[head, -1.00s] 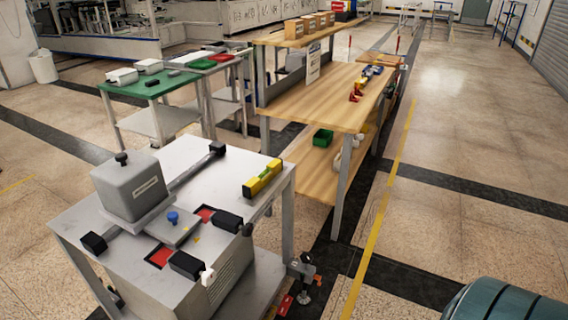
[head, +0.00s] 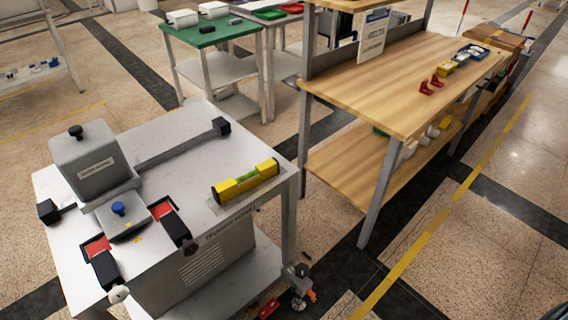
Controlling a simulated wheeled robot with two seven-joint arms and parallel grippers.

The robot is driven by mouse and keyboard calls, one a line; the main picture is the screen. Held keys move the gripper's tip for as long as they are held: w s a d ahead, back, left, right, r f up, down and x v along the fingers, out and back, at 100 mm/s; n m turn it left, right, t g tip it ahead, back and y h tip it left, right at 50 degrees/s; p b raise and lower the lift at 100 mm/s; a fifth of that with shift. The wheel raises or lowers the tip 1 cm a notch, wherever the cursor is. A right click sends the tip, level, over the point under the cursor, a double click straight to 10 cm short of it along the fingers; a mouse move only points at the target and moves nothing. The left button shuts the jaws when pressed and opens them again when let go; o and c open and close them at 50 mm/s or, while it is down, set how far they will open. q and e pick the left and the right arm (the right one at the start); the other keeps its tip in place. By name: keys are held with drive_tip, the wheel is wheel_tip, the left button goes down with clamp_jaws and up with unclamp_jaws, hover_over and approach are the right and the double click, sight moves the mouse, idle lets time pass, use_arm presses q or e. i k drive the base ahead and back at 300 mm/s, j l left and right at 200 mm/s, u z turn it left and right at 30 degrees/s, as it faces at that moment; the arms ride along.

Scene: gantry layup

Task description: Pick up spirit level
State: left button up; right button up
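A yellow and black spirit level (head: 245,182) with a green vial lies on the right part of a light grey wheeled cart top (head: 190,122), close to its right edge. Nothing touches it from above, and all of its top shows. Neither of my grippers is in the head view.
A grey block with a black knob (head: 92,162) and black clamps (head: 172,226) with red pads take up the cart's left and front. A wooden workbench (head: 400,85) stands to the right, a green-topped table (head: 208,33) behind. Open floor lies at the far right.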

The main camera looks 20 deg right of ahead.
sight(224, 191)
drive_tip(key=i+l, duration=0.1)
drive_tip(key=l, duration=0.4)
drive_tip(key=i+l, duration=0.1)
drive_tip(key=l, duration=0.4)
drive_tip(key=i+l, duration=0.1)
drive_tip(key=l, duration=0.4)
